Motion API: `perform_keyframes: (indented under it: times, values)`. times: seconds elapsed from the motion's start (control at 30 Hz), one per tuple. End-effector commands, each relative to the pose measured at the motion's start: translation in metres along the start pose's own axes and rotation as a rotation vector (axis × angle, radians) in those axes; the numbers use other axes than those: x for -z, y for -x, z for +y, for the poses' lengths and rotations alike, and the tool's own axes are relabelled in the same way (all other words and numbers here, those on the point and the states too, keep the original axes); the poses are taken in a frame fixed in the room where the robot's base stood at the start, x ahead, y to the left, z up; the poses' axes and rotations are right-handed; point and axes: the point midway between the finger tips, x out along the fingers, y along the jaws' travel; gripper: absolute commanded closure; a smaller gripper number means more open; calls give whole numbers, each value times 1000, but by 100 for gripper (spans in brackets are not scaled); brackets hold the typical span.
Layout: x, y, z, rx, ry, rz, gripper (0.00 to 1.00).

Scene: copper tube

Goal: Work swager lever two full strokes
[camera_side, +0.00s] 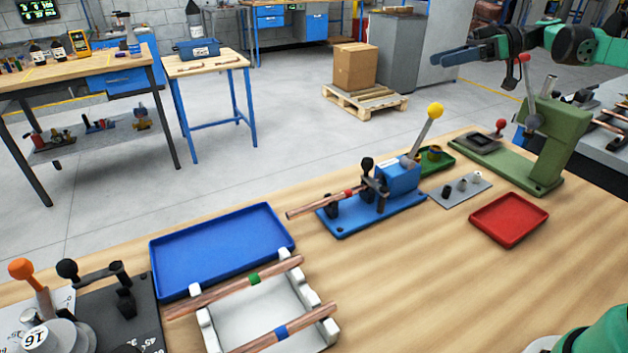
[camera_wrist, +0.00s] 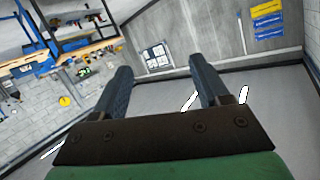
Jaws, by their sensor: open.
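A blue bench tool (camera_side: 398,177), which looks like the swager, stands on a blue base plate at the middle of the wooden bench. Its lever (camera_side: 423,133) has a yellow ball (camera_side: 435,110) and stands up, tilted to the right. A copper tube (camera_side: 318,205) with a red band sticks out of the tool's left side near a black-knobbed clamp (camera_side: 367,168). My gripper (camera_side: 436,58) is open and empty, above and beyond the yellow ball and apart from it. In the wrist view, the two fingers (camera_wrist: 162,78) stand apart with only the room behind them.
A green press (camera_side: 560,130) with a red-knobbed lever stands at right, close below my arm. A red tray (camera_side: 509,220), grey plate with small parts (camera_side: 440,194) and blue tray (camera_side: 220,237) surround the tool. Two more copper tubes lie across a white rack (camera_side: 211,338).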

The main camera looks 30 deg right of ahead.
Motion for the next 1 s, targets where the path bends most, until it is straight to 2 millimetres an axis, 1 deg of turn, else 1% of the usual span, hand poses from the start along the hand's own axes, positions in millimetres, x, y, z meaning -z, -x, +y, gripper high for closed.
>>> perform_keyframes:
  times: [0.03, 0.13, 0.17, 0.2, 0.4, 0.5, 0.53, 0.6, 0.67, 0.9, 1.0]
  values:
    - [6, 16, 2, -1, -2, 100, 32]
    - [19, 48, 2, 13, 16, 305, 32]
    - [14, 50, 3, 18, 20, 331, 32]
    - [-1, 41, 6, 21, 19, 319, 32]
    - [-65, 18, 20, 22, 19, 315, 32]
    - [-89, 10, 25, 22, 20, 315, 32]
    - [-93, 9, 26, 22, 20, 315, 32]
    - [-100, 5, 27, 22, 20, 314, 32]
    - [-101, 1, 28, 23, 20, 314, 32]
    - [-91, -31, 26, 25, 21, 313, 32]
    - [-88, -41, 26, 24, 20, 313, 32]
